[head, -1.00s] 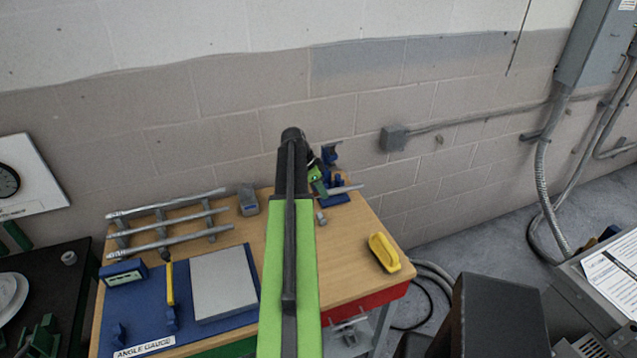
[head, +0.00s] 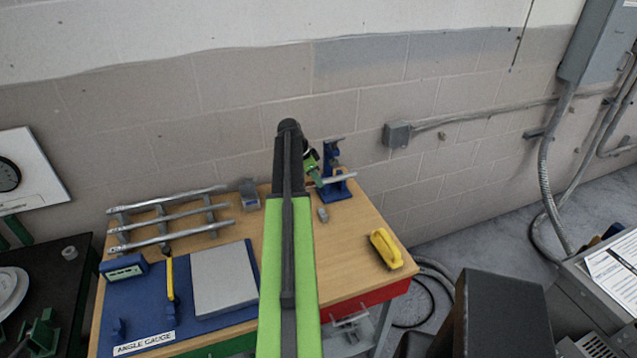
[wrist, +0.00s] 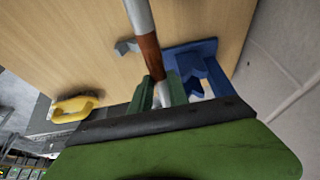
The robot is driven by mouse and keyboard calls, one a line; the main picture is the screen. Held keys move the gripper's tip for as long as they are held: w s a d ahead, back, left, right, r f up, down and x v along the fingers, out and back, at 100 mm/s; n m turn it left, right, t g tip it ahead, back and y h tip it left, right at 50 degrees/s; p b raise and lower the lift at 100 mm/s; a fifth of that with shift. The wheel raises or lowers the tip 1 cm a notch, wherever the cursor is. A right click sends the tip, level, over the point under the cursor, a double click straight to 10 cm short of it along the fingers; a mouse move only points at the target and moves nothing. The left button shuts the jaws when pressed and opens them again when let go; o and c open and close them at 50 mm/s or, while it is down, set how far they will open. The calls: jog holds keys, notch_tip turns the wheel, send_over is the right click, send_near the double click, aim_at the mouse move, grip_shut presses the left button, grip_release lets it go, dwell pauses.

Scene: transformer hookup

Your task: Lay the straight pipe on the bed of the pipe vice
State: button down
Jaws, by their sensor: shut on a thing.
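My gripper (wrist: 157,92) is shut on the straight pipe, with a green finger on each side of it in the wrist view. The pipe (wrist: 139,15) is grey with a reddish-brown band near the fingers. In the head view, its grey end (head: 339,178) sticks out to the right of my gripper (head: 314,172), across the blue pipe vice (head: 336,194). My arm hides part of the pipe in the head view. I cannot tell whether it touches the bed.
A rack with several pipes (head: 165,222) is at the table's back left. A grey block (head: 249,195) and a small grey fitting (head: 322,215) stand nearby. A yellow-handled tool (head: 385,249) lies at the right edge. The blue angle gauge board (head: 145,325) fills the front left.

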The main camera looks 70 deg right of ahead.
jog(key=w+d+f+b, duration=0.2)
jog(key=w+d+f, duration=0.1)
jog(key=w+d, duration=0.1)
jog(key=shift+d+b, duration=0.35)
jog(key=shift+d, duration=0.05)
dwell(0.4)
jog(key=c, duration=1.2)
grip_release()
jog(key=shift+r, duration=0.1)
